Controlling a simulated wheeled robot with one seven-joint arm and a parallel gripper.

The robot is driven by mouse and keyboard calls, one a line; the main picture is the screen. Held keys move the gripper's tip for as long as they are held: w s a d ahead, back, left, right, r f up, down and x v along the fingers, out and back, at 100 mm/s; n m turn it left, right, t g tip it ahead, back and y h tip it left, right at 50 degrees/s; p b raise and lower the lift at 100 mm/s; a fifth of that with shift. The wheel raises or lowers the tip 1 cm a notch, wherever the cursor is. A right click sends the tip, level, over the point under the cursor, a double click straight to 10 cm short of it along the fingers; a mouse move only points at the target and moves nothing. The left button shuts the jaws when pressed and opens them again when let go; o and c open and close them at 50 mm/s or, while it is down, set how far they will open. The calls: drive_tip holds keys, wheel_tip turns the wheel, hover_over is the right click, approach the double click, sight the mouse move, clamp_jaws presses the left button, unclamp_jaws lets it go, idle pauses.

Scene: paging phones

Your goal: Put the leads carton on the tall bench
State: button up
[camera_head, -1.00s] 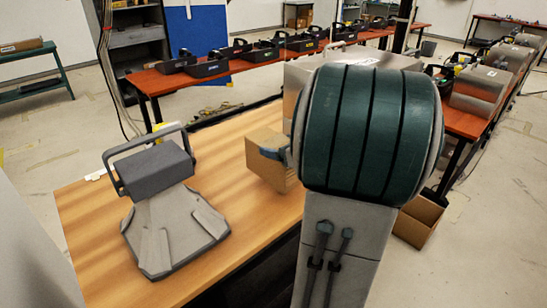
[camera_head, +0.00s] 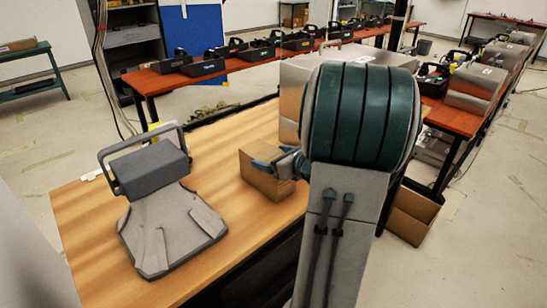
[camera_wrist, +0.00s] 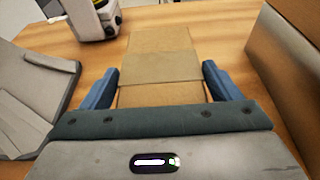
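The leads carton (camera_head: 268,178) is a small brown cardboard box at the back right of the wood-topped bench (camera_head: 85,215). My gripper (camera_head: 272,163) reaches it from the right, and my arm hides part of the view. In the wrist view the carton (camera_wrist: 160,66) lies between the two blue fingers of my gripper (camera_wrist: 160,85), one along each side. The fingers look closed on it. The carton is level and at or just above the bench top; I cannot tell whether its base touches.
A grey device with a handle (camera_head: 155,170) stands left on the bench. A large metallic box (camera_head: 292,95) is behind the carton, close on the right in the wrist view (camera_wrist: 285,65). An open carton (camera_head: 412,215) stands below right. Bench top between device and carton is clear.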

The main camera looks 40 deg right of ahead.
drive_tip(key=shift+o, duration=0.9)
drive_tip(key=shift+r, duration=0.25)
drive_tip(key=v, duration=1.2)
drive_tip(key=shift+f, duration=0.1)
